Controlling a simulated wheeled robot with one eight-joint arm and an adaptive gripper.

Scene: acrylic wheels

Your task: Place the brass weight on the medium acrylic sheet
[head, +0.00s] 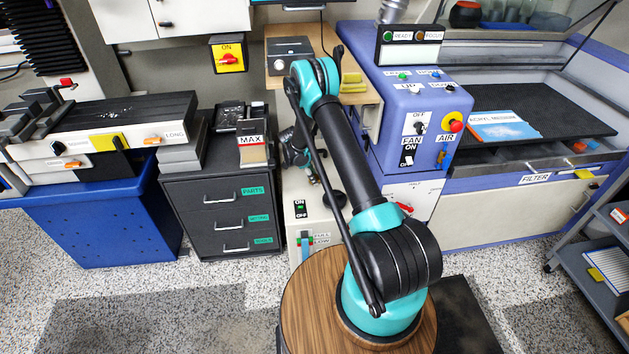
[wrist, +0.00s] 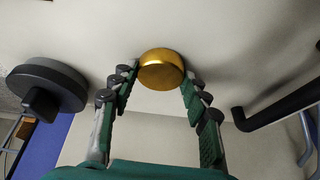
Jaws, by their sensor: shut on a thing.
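The brass weight (wrist: 160,70) is a short golden disc between my fingertips in the wrist view, in front of a pale surface. My gripper (wrist: 158,86) is shut on it. I cannot tell whether the weight touches that surface. In the head view my arm hides most of the gripper, and the weight does not show. A blue acrylic sheet (head: 503,127), whose label seems to read medium, lies on the dark bed of the blue machine at the right, well away from my gripper.
The blue machine's control panel (head: 412,120), with switches and a red button, stands between my arm and the bed. A black drawer cabinet (head: 222,205) is at the left. In the wrist view a dark round knob (wrist: 45,88) and a black bent handle (wrist: 280,108) flank my gripper.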

